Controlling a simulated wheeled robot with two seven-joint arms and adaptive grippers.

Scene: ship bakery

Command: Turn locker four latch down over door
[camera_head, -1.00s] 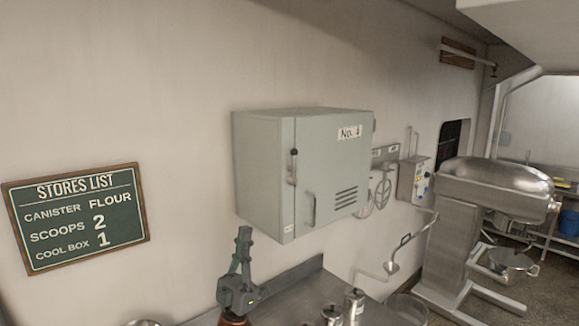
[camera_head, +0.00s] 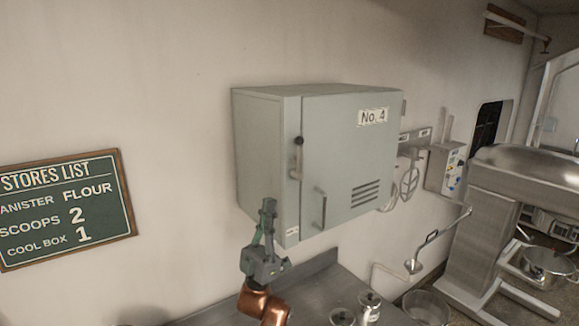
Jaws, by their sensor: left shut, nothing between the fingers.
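The grey-green locker (camera_head: 265,170) labelled No. 4 hangs on the wall, its door (camera_head: 345,165) flush with the body. The latch (camera_head: 297,160) is a narrow metal bar with a dark knob at its top, at the door's left edge; it stands upright. A bar handle (camera_head: 320,208) is on the door to the right of and below the latch. My left gripper (camera_head: 268,204) is shut and empty, pointing up, in front of the locker's lower left part and below the latch, apart from it. My right gripper is not in view.
A steel counter (camera_head: 325,278) lies below the locker with two lidded canisters (camera_head: 369,306) near its front. A stores list board (camera_head: 65,210) hangs at left. A large mixer (camera_head: 480,220) stands at right.

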